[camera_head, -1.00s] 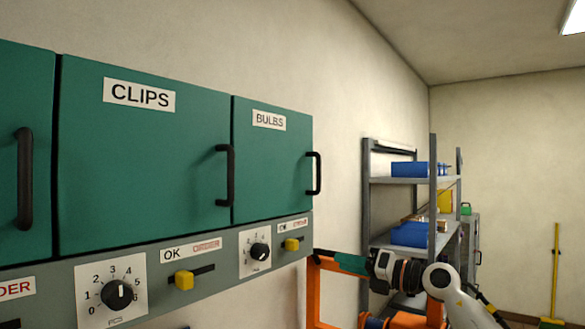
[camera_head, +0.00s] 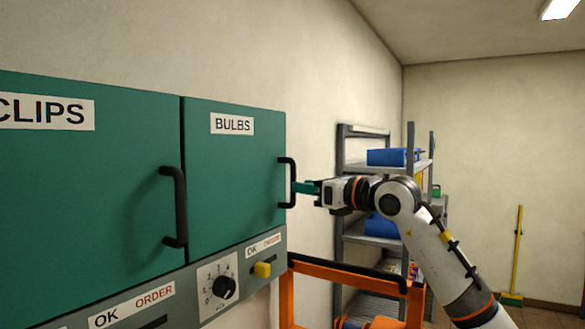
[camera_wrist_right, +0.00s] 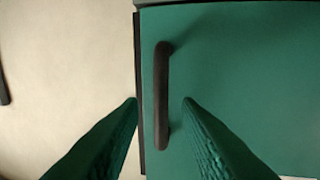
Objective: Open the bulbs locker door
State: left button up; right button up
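The green bulbs locker door (camera_head: 235,175) is closed, with a white BULBS label (camera_head: 232,124) near its top. Its dark vertical bar handle (camera_head: 292,183) is at the door's right edge. My right gripper (camera_head: 298,187) reaches in from the right at the handle's height. In the right wrist view the handle (camera_wrist_right: 162,95) lies between the two green fingertips (camera_wrist_right: 160,101), which are spread apart with gaps on both sides. The gripper is open. My left gripper is in neither view.
The closed clips locker door (camera_head: 90,170) is to the left. Below are a dial (camera_head: 223,287) and a yellow slider (camera_head: 262,269). An orange frame (camera_head: 350,275) stands under my right arm. A grey shelf (camera_head: 352,180) with blue bins stands behind.

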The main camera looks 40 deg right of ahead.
aim_at(293, 199)
jog(key=w+p, duration=0.1)
jog(key=w, duration=0.1)
jog(key=w+p, duration=0.1)
jog(key=w, duration=0.1)
jog(key=shift+w+a+r+p, duration=0.1)
jog(key=shift+a+p, duration=0.2)
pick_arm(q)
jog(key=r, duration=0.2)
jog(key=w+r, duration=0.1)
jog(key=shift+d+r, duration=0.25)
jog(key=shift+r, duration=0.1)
pick_arm(e)
jog(key=shift+w, duration=0.1)
jog(key=shift+d, duration=0.1)
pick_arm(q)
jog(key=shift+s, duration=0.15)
pick_arm(e)
grip_shut()
